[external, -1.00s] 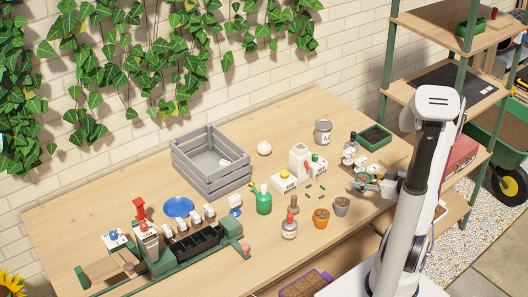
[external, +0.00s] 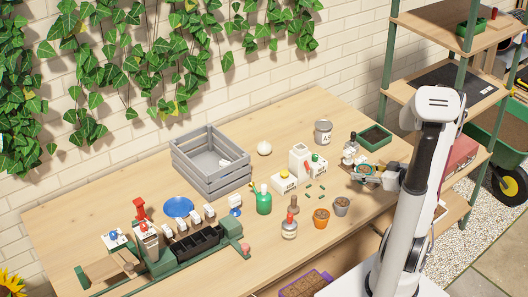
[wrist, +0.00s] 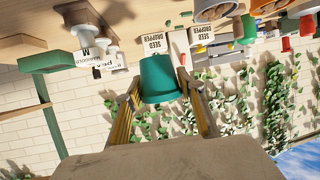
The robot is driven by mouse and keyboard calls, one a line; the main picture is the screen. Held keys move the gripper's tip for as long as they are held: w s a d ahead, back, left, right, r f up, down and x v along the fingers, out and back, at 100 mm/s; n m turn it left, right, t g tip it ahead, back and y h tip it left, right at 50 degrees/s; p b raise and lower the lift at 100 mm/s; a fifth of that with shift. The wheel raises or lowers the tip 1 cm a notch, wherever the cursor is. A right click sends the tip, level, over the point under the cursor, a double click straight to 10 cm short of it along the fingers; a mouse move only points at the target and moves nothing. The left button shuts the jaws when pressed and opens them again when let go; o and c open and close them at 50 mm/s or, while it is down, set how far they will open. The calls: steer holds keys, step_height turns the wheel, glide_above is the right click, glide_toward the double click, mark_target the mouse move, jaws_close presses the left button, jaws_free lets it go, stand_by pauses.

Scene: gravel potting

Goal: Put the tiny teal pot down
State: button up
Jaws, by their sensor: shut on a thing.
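The tiny teal pot (wrist: 158,79) is between the two fingers of my gripper (wrist: 163,98) in the wrist view, which is upside down. My gripper is shut on it. In the external view my gripper (external: 368,178) is at the right end of the table, with the small pot (external: 365,169) at its tips. The pot's top looks brown there. I cannot tell exactly how high it is above the tabletop.

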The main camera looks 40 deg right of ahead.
steer(key=w+d+r+m+g+h, duration=0.1)
steer(key=w+d+r+m+h, duration=0.3)
steer(key=w+d, duration=0.7)
steer(key=w+d+r+m+h, duration=0.3)
steer(key=w+d+h, duration=0.1)
steer(key=w+d, duration=0.75)
steer(key=shift+w+r+m+g+h, duration=1.05)
steer(key=shift+w+m+h, duration=0.6)
steer(key=shift+w, duration=1.5)
steer(key=w+a+f+m+g+h, duration=0.2)
steer(key=w+a+f+m+g, duration=0.1)
steer(key=w+a, duration=0.5)
steer(key=shift+w+a+f, duration=0.2)
steer(key=shift+w+f, duration=0.1)
steer(key=w+a+f, duration=0.1)
steer(key=a, duration=0.3)
steer(key=w+a+f, duration=0.2)
steer(key=a, duration=0.2)
steer(key=w+a+f, duration=0.2)
steer(key=a, duration=0.2)
steer(key=shift+w+a+f, duration=0.1)
steer(key=shift+w+a, duration=0.1)
steer(key=shift+a, duration=0.1)
steer(key=shift+f, duration=0.1)
